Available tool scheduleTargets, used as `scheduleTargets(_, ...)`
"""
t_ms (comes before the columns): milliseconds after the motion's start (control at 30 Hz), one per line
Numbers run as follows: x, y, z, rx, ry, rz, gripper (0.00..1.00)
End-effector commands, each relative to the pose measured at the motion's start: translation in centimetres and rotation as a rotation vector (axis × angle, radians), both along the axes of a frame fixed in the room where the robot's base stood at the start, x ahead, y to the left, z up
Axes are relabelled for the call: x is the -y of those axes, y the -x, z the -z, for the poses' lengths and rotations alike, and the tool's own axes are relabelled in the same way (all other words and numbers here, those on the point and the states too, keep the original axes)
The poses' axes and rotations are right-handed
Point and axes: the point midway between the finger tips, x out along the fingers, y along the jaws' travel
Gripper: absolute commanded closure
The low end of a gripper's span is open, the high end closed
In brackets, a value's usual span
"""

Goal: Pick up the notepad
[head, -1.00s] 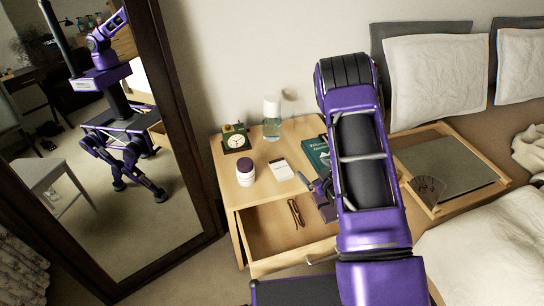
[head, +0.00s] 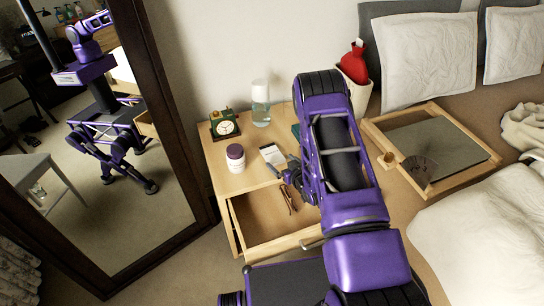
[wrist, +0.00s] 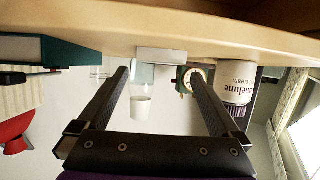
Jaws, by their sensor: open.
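The notepad (head: 272,155), small and white, lies flat on the bedside table top (head: 226,180) near its front edge. In the wrist view, which is upside down, the notepad (wrist: 161,56) shows as a pale block edge on the table. My gripper (head: 283,167) is just right of and in front of the notepad, low by the table edge. In the wrist view my gripper (wrist: 157,74) has its two dark fingers wide apart and empty, with the notepad between and just beyond the tips. Whether they touch it is unclear.
A white jar with a purple lid (head: 236,158), a green clock (head: 225,124) and a clear bottle (head: 261,103) stand around the notepad. A teal book (wrist: 58,52) lies beside it. The drawer (head: 262,232) below is open, holding glasses (head: 288,200). A wooden tray (head: 485,152) lies on the bed.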

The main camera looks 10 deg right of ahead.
Motion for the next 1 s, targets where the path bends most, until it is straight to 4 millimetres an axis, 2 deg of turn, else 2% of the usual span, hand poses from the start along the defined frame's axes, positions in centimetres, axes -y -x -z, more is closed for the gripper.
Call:
scheduleTargets(400,-1.4,-4.3,2.1,0.001,0.002,-0.002,0.00)
scheduleTargets(667,-1.4,-4.7,2.1,0.000,0.001,0.000,0.00)
scheduleTargets(767,-1.4,-4.7,2.1,0.000,0.001,0.000,0.14)
scheduleTargets(1000,-1.4,-4.7,2.1,0.000,0.001,0.000,0.58)
